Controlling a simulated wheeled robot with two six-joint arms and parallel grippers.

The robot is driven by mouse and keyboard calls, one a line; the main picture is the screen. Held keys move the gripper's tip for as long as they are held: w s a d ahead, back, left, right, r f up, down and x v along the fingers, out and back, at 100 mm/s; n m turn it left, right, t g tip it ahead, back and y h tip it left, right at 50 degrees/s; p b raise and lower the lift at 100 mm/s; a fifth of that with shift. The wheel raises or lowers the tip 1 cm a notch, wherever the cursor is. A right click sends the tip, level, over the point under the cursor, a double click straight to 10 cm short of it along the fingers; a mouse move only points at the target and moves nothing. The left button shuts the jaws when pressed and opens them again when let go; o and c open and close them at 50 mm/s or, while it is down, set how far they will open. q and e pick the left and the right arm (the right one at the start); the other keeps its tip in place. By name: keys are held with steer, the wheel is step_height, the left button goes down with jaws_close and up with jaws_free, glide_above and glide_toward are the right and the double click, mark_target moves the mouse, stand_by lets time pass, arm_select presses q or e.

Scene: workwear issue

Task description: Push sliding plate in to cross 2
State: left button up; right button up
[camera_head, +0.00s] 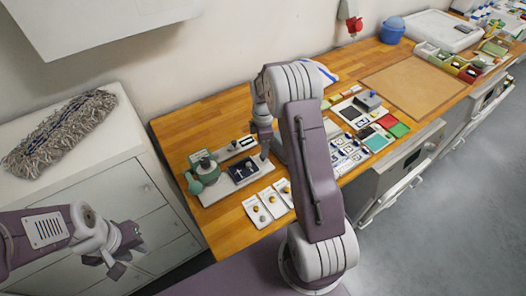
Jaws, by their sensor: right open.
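A dark blue plate with white cross marks (244,172) lies on a light base on the wooden bench, beside a green and grey press-like device (206,168). I take it to be the sliding plate; its numbers are too small to read. My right gripper (267,156) points down just right of the plate, near its edge. It is open, and I cannot tell whether it touches the plate. My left gripper (126,264) hangs in front of the white cabinet, away from the bench. Its fingers are too small to judge.
White cards with round fittings (264,207) lie in front of the device. Behind my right arm are a sheet of labelled squares (346,152) and red and green pads (392,125). A grey mop head (60,133) lies on the cabinet (135,183). A brown mat (414,86) is clear.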

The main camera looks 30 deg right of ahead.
step_height(320, 180, down, 4)
steer(key=shift+d+f+p, duration=0.1)
steer(key=shift+p, duration=0.3)
steer(key=shift+a+f, duration=0.2)
steer(key=shift+a, duration=0.05)
steer(key=shift+d, duration=0.2)
steer(key=c, duration=0.6)
jaws_close()
steer(key=shift+w+a, duration=0.1)
steer(key=shift+a, duration=0.05)
